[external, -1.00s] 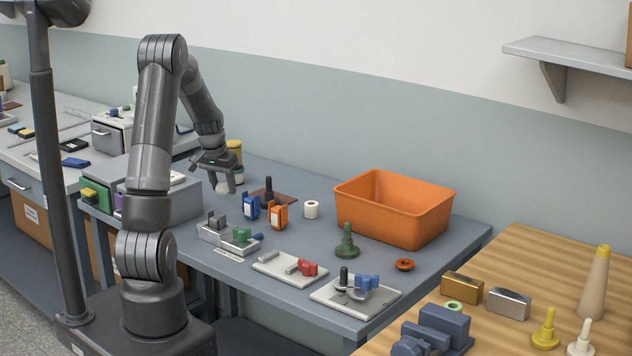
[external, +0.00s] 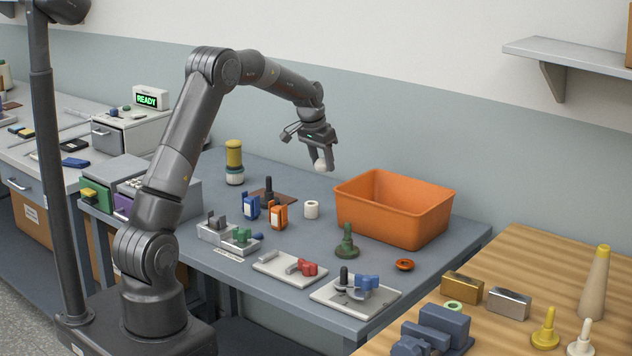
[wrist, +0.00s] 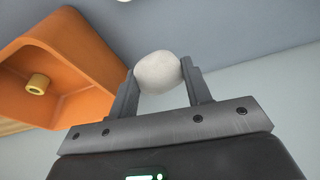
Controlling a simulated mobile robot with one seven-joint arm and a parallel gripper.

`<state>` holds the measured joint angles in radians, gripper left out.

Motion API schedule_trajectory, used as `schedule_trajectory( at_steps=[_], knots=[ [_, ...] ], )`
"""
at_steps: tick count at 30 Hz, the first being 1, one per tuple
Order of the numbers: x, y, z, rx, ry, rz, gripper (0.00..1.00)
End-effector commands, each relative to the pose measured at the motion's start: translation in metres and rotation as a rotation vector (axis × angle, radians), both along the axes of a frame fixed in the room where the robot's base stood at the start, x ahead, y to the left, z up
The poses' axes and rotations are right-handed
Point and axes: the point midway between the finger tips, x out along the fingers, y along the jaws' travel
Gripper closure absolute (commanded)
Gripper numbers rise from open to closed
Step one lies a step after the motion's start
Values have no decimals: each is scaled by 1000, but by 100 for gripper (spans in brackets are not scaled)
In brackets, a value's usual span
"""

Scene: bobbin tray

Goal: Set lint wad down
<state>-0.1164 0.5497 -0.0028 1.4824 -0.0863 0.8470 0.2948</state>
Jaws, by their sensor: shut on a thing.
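The lint wad (external: 320,164) is a small whitish, rounded lump. My gripper (external: 321,160) is shut on it and holds it in the air above the back of the blue-grey table, left of the orange bin (external: 391,232). In the wrist view the lint wad (wrist: 158,72) sits between the two fingers of my gripper (wrist: 160,80), with the orange bin (wrist: 62,45) at the left. A yellowish ring-like piece (wrist: 38,84) lies inside the bin.
An orange ring (external: 404,264) lies in front of the bin. A yellow-topped jar (external: 234,162) stands at the back left.

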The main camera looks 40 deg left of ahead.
Motion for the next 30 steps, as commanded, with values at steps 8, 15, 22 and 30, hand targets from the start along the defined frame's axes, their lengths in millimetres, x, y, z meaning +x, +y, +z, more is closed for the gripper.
schedule_trajectory(
  at_steps=[8, 15, 22, 30],
  knots=[
    [17, -7, -11, 0, 3, -24, 76],
    [35, 45, -44, 0, 2, -23, 76],
    [49, 80, -66, 0, 0, -25, 76],
    [51, 87, -84, -1, 3, -27, 77]
  ],
)
